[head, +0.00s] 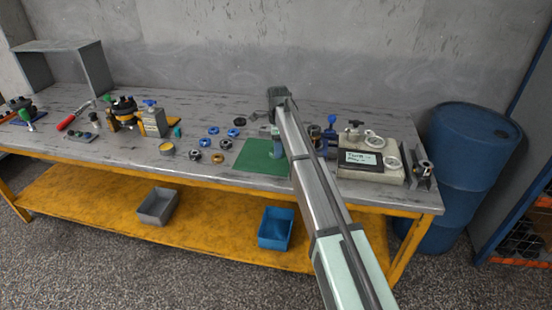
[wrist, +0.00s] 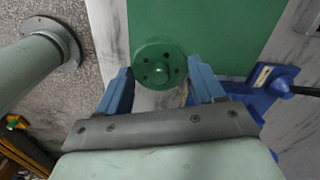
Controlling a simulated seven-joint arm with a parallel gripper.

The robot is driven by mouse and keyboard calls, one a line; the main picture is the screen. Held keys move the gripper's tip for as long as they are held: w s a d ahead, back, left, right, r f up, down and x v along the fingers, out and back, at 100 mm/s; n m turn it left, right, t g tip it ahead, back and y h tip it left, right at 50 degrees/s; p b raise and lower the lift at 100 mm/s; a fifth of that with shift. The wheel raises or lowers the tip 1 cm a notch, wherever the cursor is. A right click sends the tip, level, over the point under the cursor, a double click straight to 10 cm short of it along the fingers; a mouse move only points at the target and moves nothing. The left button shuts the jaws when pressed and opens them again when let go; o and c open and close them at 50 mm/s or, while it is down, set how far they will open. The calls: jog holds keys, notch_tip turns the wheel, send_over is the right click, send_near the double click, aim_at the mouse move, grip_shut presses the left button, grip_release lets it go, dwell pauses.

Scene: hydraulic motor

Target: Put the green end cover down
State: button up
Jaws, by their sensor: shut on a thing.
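The green end cover (wrist: 159,63) is a round disc with several small dark holes and a centre bore. In the wrist view it sits between the two blue fingertips of my gripper (wrist: 160,84), which is shut on it. Behind it are the edge of the green mat (wrist: 225,30) and bare grey bench top; its height above them is hard to tell. In the head view, my gripper (head: 275,134) is over the back right part of the mat (head: 252,158). The cover is too small and hidden there to make out clearly.
A blue fixture (wrist: 272,84) with a dark rod stands close right of my gripper in the wrist view. Several blue and dark rings (head: 213,131) lie left of the mat. A pale box (head: 368,165) stands to the right. The mat's front left is clear.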

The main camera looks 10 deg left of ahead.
jog(key=shift+f, duration=2.95)
jog(key=shift+f, duration=0.1)
jog(key=o, duration=1.3)
jog(key=shift+c, duration=0.2)
notch_tip(320, 180, up, 12)
jog(key=shift+r, duration=0.15)
